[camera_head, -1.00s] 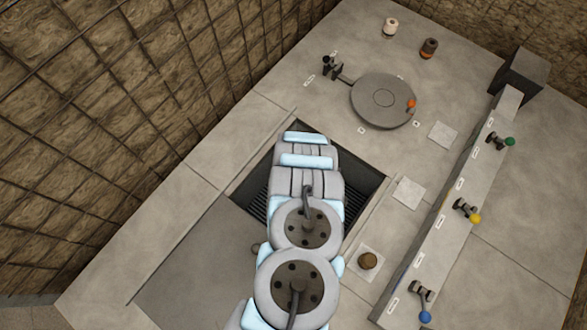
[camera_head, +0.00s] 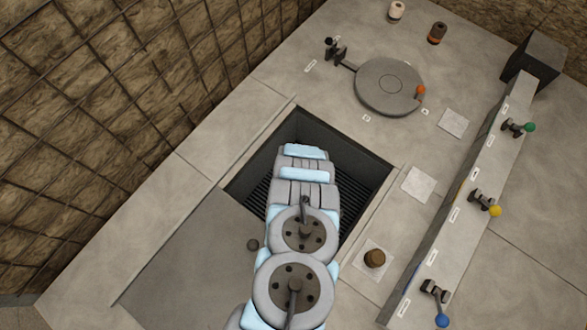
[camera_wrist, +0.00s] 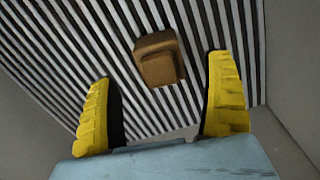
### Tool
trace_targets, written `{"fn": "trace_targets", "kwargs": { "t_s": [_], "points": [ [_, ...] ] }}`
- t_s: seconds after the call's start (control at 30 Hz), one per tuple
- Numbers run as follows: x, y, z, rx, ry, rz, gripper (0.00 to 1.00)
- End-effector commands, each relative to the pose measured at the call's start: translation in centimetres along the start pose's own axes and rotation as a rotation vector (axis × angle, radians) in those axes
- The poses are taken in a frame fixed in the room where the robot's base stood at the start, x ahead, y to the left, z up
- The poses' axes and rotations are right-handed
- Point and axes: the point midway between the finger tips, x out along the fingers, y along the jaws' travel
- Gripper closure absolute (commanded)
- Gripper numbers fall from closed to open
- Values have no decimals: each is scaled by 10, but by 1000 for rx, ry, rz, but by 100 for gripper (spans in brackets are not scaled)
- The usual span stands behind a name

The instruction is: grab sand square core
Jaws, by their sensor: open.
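The sand square core (camera_wrist: 160,58) is a small brown block in the wrist view. It rests on a slatted grate (camera_wrist: 95,30) and lies ahead of and between the two yellow fingers. My gripper (camera_wrist: 163,88) is open and empty, its fingers spread to either side and apart from the block. In the head view my arm reaches down into the recessed pit (camera_head: 355,180) with the grate at its bottom. There my arm hides the block and my gripper.
Pit walls (camera_wrist: 285,125) stand close on the right in the wrist view. In the head view a round plate (camera_head: 388,88) lies beyond the pit, and a rail (camera_head: 455,215) with green, yellow and blue knobbed levers runs along the right. A brown round piece (camera_head: 375,258) sits on a pale square pad.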

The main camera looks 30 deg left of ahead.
Motion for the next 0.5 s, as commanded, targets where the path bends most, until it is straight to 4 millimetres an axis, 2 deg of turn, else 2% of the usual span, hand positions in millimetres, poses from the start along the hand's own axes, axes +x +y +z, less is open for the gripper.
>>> {"fn": "trace_targets", "kwargs": {
  "t_s": [0.23, 0.5],
  "points": [
    [14, 0, 0, 1, 0, 0, 15],
    [47, 0, -1, 2, -1, 0, 15]
  ]
}}
